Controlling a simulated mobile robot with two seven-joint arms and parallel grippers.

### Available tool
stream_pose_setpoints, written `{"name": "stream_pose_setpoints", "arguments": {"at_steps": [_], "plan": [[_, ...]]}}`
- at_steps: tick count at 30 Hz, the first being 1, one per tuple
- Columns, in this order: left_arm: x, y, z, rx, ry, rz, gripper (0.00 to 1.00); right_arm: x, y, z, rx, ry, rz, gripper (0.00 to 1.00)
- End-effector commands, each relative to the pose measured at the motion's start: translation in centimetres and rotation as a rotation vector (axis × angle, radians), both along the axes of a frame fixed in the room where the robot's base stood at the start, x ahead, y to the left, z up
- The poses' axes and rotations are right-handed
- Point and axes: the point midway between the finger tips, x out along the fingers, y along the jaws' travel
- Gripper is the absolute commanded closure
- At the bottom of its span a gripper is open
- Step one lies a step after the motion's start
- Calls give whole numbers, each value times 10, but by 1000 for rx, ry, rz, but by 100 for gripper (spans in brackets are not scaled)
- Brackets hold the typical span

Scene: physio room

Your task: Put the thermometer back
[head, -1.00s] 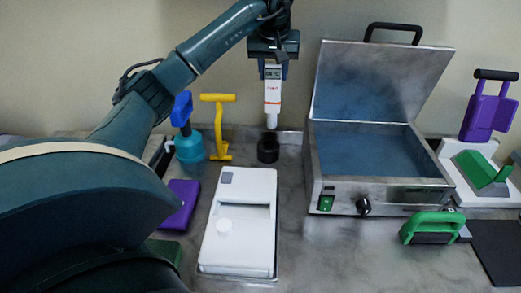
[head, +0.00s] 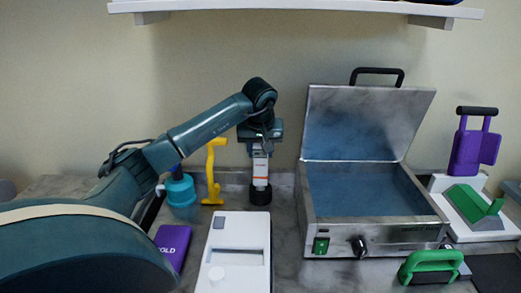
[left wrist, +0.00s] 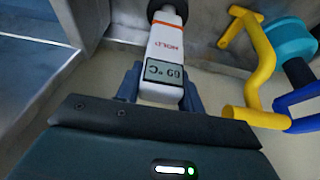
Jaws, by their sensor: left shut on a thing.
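The thermometer (head: 260,168) is white with an orange band and a small grey display. My left gripper (head: 260,148) is shut on its upper end and holds it upright. The black round holder (head: 260,196) stands on the counter directly below, and the thermometer's lower end meets its top and seems to be in its opening. In the left wrist view the fingers (left wrist: 162,92) sit either side of the thermometer (left wrist: 164,52) near its display, and its far end reaches the dark holder (left wrist: 168,14). How deep it sits is hidden. My right gripper is out of view.
An open metal case (head: 370,232) stands close to the right of the holder. A yellow handled tool (head: 212,172) and a teal-and-blue object (head: 180,190) stand to the left. A white box (head: 236,255) lies in front. A shelf (head: 300,10) hangs above.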

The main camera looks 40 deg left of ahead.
Motion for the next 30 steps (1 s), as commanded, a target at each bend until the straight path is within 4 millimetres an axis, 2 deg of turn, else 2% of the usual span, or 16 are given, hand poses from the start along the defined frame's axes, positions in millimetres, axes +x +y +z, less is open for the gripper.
{"name": "stream_pose_setpoints", "arguments": {"at_steps": [8, 9, 16, 25, 30], "plan": [[0, 0, -3, 1, -1, -1, 100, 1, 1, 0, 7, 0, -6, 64], [0, 0, -3, 0, 0, -1, 59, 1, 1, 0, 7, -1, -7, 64], [0, 0, -3, 0, 0, -1, 40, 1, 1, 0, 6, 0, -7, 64], [0, 0, 1, -1, -1, 0, 40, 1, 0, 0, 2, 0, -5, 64], [-6, -6, 24, 1, -6, -3, 40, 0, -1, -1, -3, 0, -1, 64]]}}
